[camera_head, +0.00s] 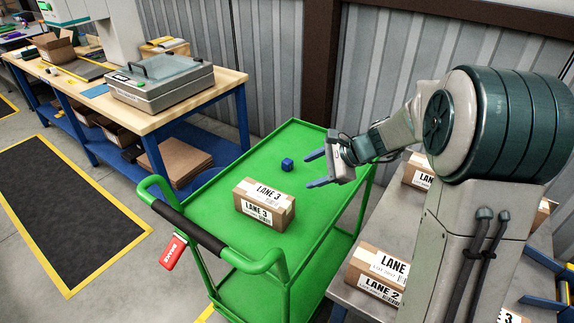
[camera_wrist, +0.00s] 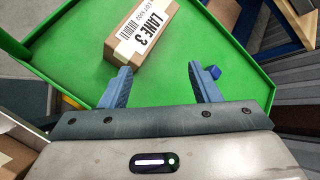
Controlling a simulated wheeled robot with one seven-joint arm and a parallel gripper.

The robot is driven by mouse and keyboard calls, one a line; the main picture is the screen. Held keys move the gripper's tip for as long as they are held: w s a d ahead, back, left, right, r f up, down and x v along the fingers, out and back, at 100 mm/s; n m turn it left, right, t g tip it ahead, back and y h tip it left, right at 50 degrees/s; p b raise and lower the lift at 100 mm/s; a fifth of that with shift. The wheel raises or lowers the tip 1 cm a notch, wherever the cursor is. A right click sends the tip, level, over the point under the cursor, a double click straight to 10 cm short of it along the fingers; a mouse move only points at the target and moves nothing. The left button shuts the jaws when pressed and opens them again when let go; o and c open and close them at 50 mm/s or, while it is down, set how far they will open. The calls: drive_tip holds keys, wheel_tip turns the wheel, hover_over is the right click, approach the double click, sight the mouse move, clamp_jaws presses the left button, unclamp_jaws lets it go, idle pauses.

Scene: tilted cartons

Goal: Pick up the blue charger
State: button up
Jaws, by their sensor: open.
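The blue charger (camera_head: 287,164) is a small dark blue block on the top of the green cart (camera_head: 225,185), behind the carton. In the wrist view the charger (camera_wrist: 213,72) shows just outside the right finger, which may hide part of it. My gripper (camera_head: 312,168) is open, with two blue fingers, and is to the right of the charger in the head view. In the wrist view my gripper (camera_wrist: 161,84) has nothing between its fingers but green cart surface. It appears to be above the cart top and apart from the charger.
A carton marked LANE 3 (camera_head: 264,204) stands on the cart near the charger; it also shows in the wrist view (camera_wrist: 148,35). The cart has a raised rim. A workbench (camera_head: 160,118) is at left, and a grey table with cartons (camera_head: 380,270) is at right.

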sight(291, 163)
drive_tip(key=w+d+f+m+t, duration=0.1)
drive_tip(key=w+f+m, duration=0.2)
drive_tip(key=w, duration=0.2)
drive_tip(key=w+d+f+m+t+y+b, duration=0.1)
drive_tip(key=w+f+m+t, duration=0.1)
drive_tip(key=w+f+m, duration=0.1)
drive_tip(key=w+d+f+m+t+b, duration=0.1)
drive_tip(key=w+f+m, duration=0.3)
drive_tip(key=w, duration=0.2)
drive_tip(key=shift+w+d+f+y, duration=0.35)
drive_tip(key=shift+w+y, duration=0.05)
drive_tip(key=shift+w+a+f+t, duration=0.15)
drive_tip(key=shift+w+a+t, duration=0.05)
drive_tip(key=shift+w+t, duration=0.1)
drive_tip(key=p+x, duration=0.1)
drive_tip(key=x, duration=1.2)
drive_tip(key=shift+s+a+p, duration=0.1)
drive_tip(key=shift+p, duration=0.25)
drive_tip(key=c, duration=1.1)
